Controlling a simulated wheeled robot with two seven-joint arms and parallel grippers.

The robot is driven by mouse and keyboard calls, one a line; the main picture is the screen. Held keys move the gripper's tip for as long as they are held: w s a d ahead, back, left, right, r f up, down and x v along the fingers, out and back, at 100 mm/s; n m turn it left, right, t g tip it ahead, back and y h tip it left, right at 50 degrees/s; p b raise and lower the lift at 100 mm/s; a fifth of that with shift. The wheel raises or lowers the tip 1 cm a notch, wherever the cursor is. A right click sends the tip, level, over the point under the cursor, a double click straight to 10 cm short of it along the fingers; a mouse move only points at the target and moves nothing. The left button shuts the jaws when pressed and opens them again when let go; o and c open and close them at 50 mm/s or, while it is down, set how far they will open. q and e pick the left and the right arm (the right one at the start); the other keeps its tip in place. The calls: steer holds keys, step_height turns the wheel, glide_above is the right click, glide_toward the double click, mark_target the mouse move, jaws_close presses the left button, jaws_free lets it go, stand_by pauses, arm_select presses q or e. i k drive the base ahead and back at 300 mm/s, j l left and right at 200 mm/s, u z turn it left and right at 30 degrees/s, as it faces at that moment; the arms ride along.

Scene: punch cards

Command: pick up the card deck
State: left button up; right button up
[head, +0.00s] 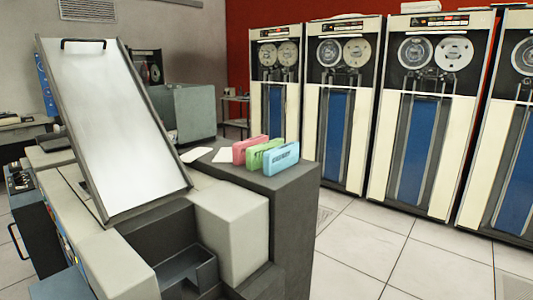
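Three coloured card decks or boxes stand side by side on the dark grey top (285,186) of a machine: a pink one (248,150), a green one (262,154) and a light blue one (281,159) with dark lettering on its face. I cannot tell which of them the task means by the card deck. White cards (222,155) lie flat on the same top, to the left of the coloured ones. Neither of my grippers shows in the head view.
A machine with a raised, tilted panel (112,120) stands at the left, with an open hopper (187,266) at its front. Several tape cabinets (341,130) line the red wall. Tiled floor (365,245) lies clear at the right.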

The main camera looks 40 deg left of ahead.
mark_target(276, 159)
steer(key=i+u, duration=0.25)
steer(key=i, duration=0.5)
steer(key=i+l+u, duration=0.2)
steer(key=i, duration=0.55)
